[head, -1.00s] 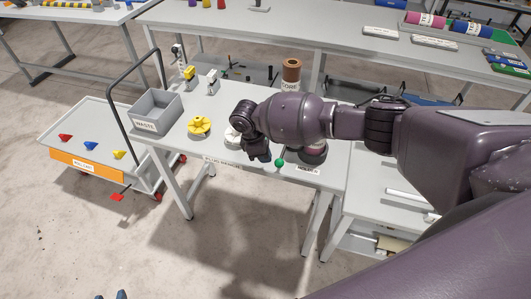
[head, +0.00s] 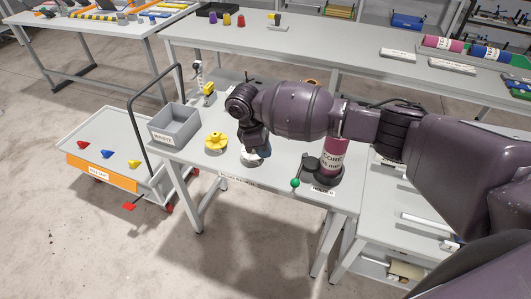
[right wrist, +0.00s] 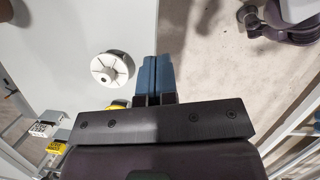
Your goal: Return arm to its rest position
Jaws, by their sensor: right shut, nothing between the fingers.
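My right arm reaches in from the right of the head view over the small white table (head: 290,208). My right gripper (head: 264,152) points down beside a white spool (head: 248,158), partly hiding it. In the right wrist view, the blue fingers of my right gripper (right wrist: 155,77) are pressed together with nothing between them. The white spool (right wrist: 112,69) lies left of the fingers, apart from them in that picture. My left gripper is not in view.
A yellow spool (head: 215,141) and a grey waste bin (head: 174,126) stand left of the gripper. A cart (head: 105,140) with small coloured pieces stands at left.

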